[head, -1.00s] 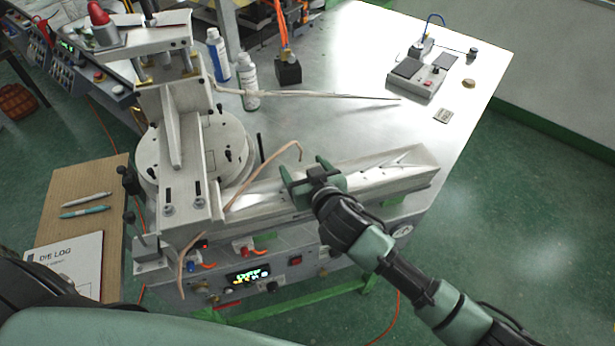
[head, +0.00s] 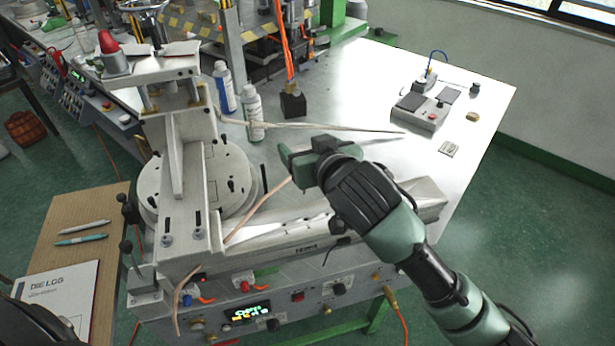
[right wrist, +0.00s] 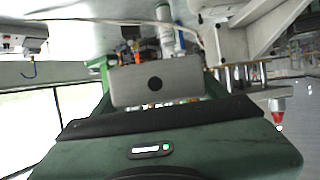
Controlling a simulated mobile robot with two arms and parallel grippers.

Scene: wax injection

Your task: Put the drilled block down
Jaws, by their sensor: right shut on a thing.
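The drilled block (right wrist: 157,83) is a light grey block with one dark round hole in its face, seen in the right wrist view. It sits between the jaws of my right gripper (head: 305,167), which is shut on it. In the head view the gripper is above the work surface, over the far edge of the long grey trough (head: 420,192), and the gripper hides most or all of the block. My left gripper is not in view.
The machine's round plate (head: 150,190) and upright column stand left. Two bottles (head: 253,112) and a dark block with orange cables (head: 292,104) stand behind. A grey control box (head: 420,112) is at the back right. The metal table (head: 350,75) between them is largely clear.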

